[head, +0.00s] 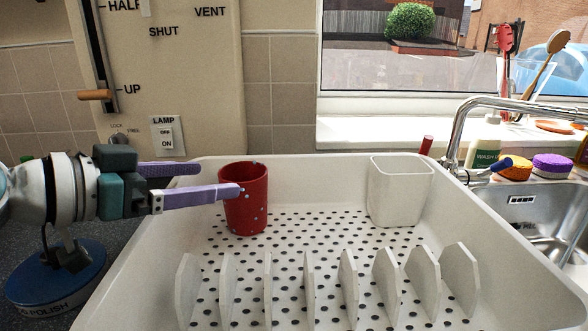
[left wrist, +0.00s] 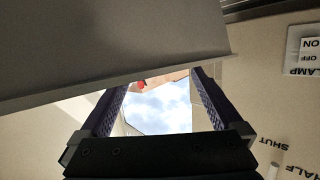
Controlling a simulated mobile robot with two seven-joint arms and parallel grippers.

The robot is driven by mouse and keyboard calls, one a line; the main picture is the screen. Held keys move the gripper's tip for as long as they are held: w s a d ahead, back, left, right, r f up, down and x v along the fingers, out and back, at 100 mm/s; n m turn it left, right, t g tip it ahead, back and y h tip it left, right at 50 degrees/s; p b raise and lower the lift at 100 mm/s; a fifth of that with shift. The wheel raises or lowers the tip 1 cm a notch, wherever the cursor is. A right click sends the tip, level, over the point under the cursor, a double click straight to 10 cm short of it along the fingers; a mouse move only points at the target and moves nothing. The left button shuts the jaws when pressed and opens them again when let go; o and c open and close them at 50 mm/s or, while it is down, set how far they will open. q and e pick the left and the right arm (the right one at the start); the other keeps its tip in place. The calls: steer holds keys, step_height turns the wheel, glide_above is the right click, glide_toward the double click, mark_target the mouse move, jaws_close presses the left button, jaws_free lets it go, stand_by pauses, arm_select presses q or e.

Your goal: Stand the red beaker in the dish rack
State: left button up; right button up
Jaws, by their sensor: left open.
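The red beaker (head: 247,215), with pale spots, stands upright in the back left of the white dish rack (head: 520,262). Its mouth faces up. My left gripper (head: 221,179) reaches in from the left above the rack's left rim, its purple fingers apart. The near finger overlaps the beaker's upper front in the head view; I cannot tell whether it touches. The far finger ends left of the beaker. The left wrist view shows the open fingers (left wrist: 157,105) with sky and window between them, and nothing held. My right gripper is not in view.
Upright dividers (head: 309,285) line the rack's front. A white cutlery cup (head: 399,195) stands at its back right. A blue polish tin (head: 55,278) sits below my left arm. The tap (head: 452,135) and sink (head: 555,220) are right. The rack's middle floor is clear.

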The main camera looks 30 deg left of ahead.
arm_select(q)
steer(key=shift+v, duration=2.35)
steer(key=shift+r, duration=0.1)
